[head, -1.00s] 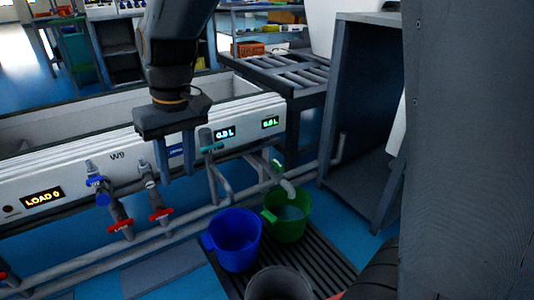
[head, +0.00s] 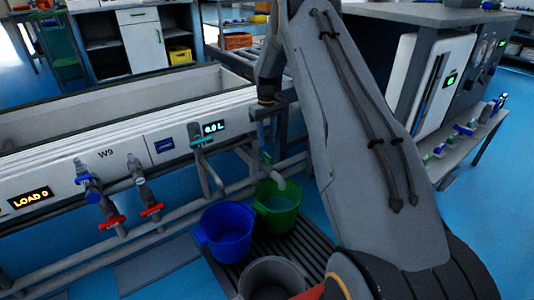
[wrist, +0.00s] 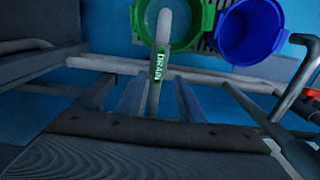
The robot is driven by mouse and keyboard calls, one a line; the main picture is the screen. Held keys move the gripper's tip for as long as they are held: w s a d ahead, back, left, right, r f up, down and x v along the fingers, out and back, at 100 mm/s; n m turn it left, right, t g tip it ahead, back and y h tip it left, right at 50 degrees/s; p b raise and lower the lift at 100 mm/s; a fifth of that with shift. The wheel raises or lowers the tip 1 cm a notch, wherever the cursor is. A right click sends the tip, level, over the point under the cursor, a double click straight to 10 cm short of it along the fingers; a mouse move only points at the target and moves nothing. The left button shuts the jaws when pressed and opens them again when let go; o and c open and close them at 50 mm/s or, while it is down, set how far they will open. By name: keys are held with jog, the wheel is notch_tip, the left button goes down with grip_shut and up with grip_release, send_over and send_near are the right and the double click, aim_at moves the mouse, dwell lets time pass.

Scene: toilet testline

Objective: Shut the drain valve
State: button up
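The drain valve's green handle, marked DRAIN (wrist: 157,63), shows in the wrist view just beyond my fingertips. It looks in line with the grey outlet pipe (wrist: 164,24). In the head view a small green part of the handle (head: 266,157) shows below my gripper (head: 268,138). My gripper also shows in the wrist view (wrist: 158,85), its two fingers apart, one on each side of the pipe and handle in the picture. It holds nothing. Whether a finger touches the handle I cannot tell. The outlet pipe ends over the green bucket (head: 277,204).
A blue bucket (head: 226,232) and a grey bucket (head: 273,279) stand beside the green one on a dark grate. A long grey pipe runs low across the scene.

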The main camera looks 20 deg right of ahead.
aim_at(267, 155)
notch_tip(267, 155, down, 8)
jog(key=b, duration=0.2)
jog(key=shift+d+b, duration=0.1)
jog(key=shift+b, duration=0.2)
jog(key=shift+r, duration=0.1)
grip_shut()
